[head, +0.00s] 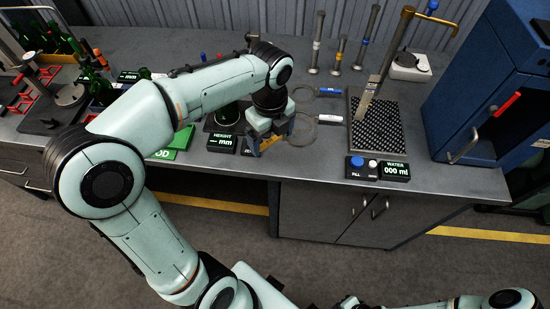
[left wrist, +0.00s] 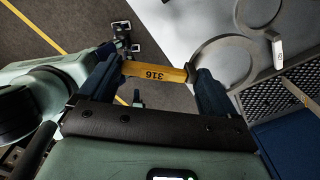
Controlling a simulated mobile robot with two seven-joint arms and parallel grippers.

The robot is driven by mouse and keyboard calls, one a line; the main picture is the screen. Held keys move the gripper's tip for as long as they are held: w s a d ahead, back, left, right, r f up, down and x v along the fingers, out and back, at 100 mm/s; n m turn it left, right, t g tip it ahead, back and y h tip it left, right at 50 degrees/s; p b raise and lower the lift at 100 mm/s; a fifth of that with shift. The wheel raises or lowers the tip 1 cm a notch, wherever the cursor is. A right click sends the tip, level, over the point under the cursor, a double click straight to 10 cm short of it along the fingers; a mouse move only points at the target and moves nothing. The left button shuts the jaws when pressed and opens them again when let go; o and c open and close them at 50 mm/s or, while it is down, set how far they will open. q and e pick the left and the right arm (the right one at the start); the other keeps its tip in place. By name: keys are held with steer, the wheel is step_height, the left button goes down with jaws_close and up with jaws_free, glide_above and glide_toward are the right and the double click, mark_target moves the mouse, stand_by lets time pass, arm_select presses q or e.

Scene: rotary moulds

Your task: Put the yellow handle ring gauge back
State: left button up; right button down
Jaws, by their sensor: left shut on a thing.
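My left gripper (head: 270,140) is at the bench's front edge. In the left wrist view its fingers (left wrist: 158,80) are shut on the yellow handle (left wrist: 150,71) of the ring gauge, marked 316. The handle also shows as a small yellow patch in the head view (head: 268,143). A grey ring (left wrist: 197,68) lies just beyond the right finger, in line with the handle.
A blue-handled ring gauge (head: 329,91) lies behind the white-handled one. A black perforated tray (head: 392,140) with a tall rod stands to the right. Display boxes (head: 222,142) and the water panel (head: 378,168) line the front edge. A blue cabinet (head: 475,95) closes the right side.

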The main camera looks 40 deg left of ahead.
arm_select(q)
steer(key=f+b, duration=0.1)
steer(key=f, duration=1)
steer(key=shift+w, duration=0.2)
arm_select(e)
steer(key=shift+s+f, duration=0.25)
steer(key=shift+f, duration=0.25)
steer(key=shift+s+f, duration=0.2)
steer(key=shift+f, duration=0.25)
arm_select(q)
steer(key=shift+f, duration=0.15)
steer(key=o, duration=0.9)
steer(key=shift+c, duration=0.2)
arm_select(e)
steer(key=shift+s+f, duration=0.1)
arm_select(q)
steer(key=shift+r, duration=0.45)
step_height(320, 180, up, 12)
steer(key=shift+f+p, duration=0.25)
steer(key=shift+p, duration=0.5)
arm_select(e)
steer(key=shift+w+r, duration=0.4)
steer(key=shift+r, duration=0.2)
steer(key=shift+w+r, duration=0.4)
steer(key=shift+r, duration=0.2)
